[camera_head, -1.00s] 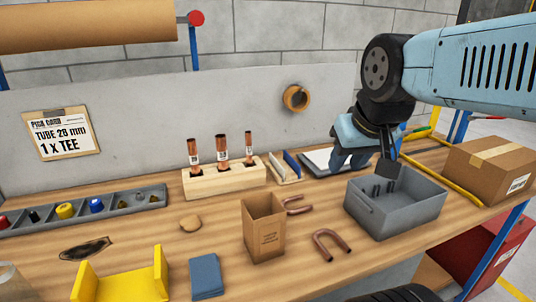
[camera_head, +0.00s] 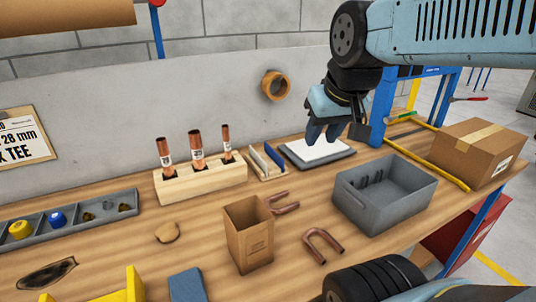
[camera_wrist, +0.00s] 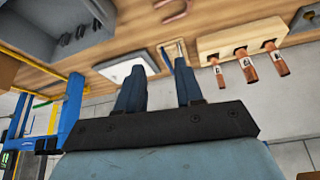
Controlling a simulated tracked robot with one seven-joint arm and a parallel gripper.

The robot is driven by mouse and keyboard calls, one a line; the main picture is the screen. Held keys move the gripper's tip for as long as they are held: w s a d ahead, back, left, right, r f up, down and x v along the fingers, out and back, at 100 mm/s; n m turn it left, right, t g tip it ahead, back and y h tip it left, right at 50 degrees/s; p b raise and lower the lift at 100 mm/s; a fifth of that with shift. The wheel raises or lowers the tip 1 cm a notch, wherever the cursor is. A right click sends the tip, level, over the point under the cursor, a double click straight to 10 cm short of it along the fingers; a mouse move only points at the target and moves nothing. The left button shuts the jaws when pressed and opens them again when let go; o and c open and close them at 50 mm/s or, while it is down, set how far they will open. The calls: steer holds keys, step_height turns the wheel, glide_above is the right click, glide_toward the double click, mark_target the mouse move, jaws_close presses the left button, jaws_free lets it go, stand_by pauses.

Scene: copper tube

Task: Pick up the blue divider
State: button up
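The blue divider (camera_head: 273,156) stands tilted in a small wooden holder (camera_head: 264,174), beside a pale wooden divider (camera_head: 259,160). My gripper (camera_head: 323,134) is open and empty, to the right of the holder and above the white-topped grey tray. In the wrist view, my gripper (camera_wrist: 160,70) shows its two dark blue fingers spread apart. The holder (camera_wrist: 166,60) lies beyond the fingertips, and the right finger overlaps part of the divider area there. The gripper and the divider are apart in the head view.
A wooden block with several copper tubes (camera_head: 201,180) stands just left of the holder. The white-topped tray (camera_head: 318,150) lies right of it. A grey bin (camera_head: 385,200), an open cardboard box (camera_head: 248,235) and bent copper tubes (camera_head: 322,245) are nearer the front.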

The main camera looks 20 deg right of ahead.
steer(key=w+g, duration=0.2)
steer(key=w, duration=0.7)
steer(key=n+g, duration=0.2)
steer(key=g, duration=0.1)
glide_above(277, 154)
step_height(277, 154, down, 10)
step_height(277, 154, down, 8)
steer(key=shift+w+d+r, duration=0.1)
steer(key=shift+r, duration=0.15)
steer(key=shift+w+f, duration=0.2)
steer(key=shift+f, duration=2.45)
steer(key=shift+c, duration=0.3)
jaws_close()
